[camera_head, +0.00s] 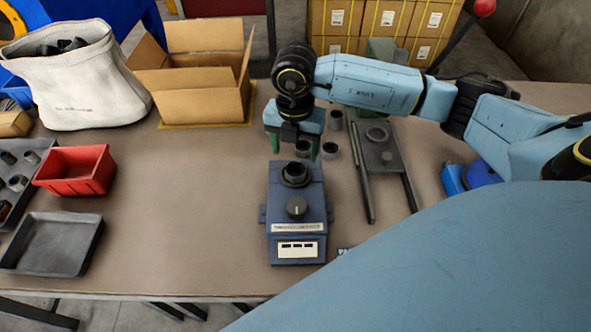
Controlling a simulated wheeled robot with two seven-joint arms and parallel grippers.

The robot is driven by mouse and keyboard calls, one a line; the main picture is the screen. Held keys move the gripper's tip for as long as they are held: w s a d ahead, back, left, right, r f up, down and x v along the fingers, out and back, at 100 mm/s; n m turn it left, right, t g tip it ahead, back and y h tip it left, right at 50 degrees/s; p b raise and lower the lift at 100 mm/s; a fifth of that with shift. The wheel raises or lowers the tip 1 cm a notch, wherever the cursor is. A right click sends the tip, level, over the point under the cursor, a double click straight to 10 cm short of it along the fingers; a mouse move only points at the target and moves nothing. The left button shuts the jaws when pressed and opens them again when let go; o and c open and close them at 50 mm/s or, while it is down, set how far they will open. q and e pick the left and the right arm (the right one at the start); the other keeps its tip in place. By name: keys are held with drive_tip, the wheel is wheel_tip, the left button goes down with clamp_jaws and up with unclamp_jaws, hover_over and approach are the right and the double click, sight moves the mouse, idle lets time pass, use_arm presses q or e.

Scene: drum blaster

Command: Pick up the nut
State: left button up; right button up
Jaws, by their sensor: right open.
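Small dark ring-shaped parts, which may be nuts, stand on the table near my right gripper. One (330,151) is just right of the fingers, one (335,120) is farther back, and one (302,149) shows between the fingers. My right gripper (295,151) points down with its two green fingertips apart. It is open around or just above that ring; I cannot tell the height or whether it touches. Another dark ring (295,173) sits on top of the blue device (297,215) in front of the gripper. My left gripper is not in view.
A grey metal fixture (381,155) with two rods lies right of the rings. An open cardboard box (200,95), a white sack (80,90), a red bin (75,171) and a grey tray (52,245) stand left. The table between tray and device is clear.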

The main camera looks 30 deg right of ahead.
wheel_tip(320, 180, down, 5)
drive_tip(key=shift+s+d+f, duration=0.1)
drive_tip(key=shift+d, duration=0.05)
drive_tip(key=shift+c, duration=0.2)
drive_tip(key=c, duration=1.3)
